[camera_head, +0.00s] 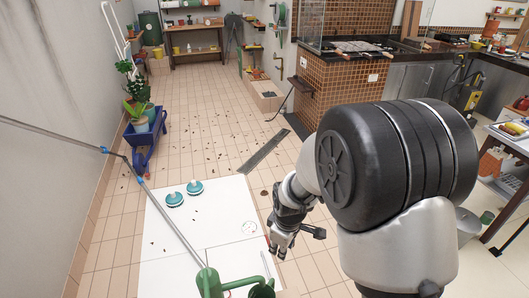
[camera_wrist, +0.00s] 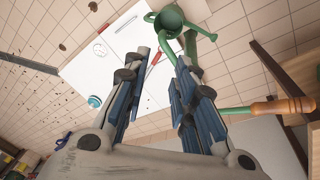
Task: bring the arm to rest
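My gripper (camera_head: 281,242) hangs in the lower middle of the head view, at the right edge of a white board on the floor (camera_head: 165,242). In the wrist view my gripper (camera_wrist: 164,70) has its two fingers well apart, with nothing held between them. A green watering can (camera_wrist: 172,25) shows past the fingertips in the wrist view. It also shows at the bottom of the head view (camera_head: 209,284), to the left of my gripper.
Two teal round items (camera_head: 195,187) lie on the white board. A blue wheelbarrow planter (camera_head: 146,142) stands by the left wall. A tiled grill counter (camera_head: 340,85) stands at the back right. A wooden-handled tool (camera_wrist: 268,108) is near the gripper. Tiled floor between is mostly clear, with scattered leaves.

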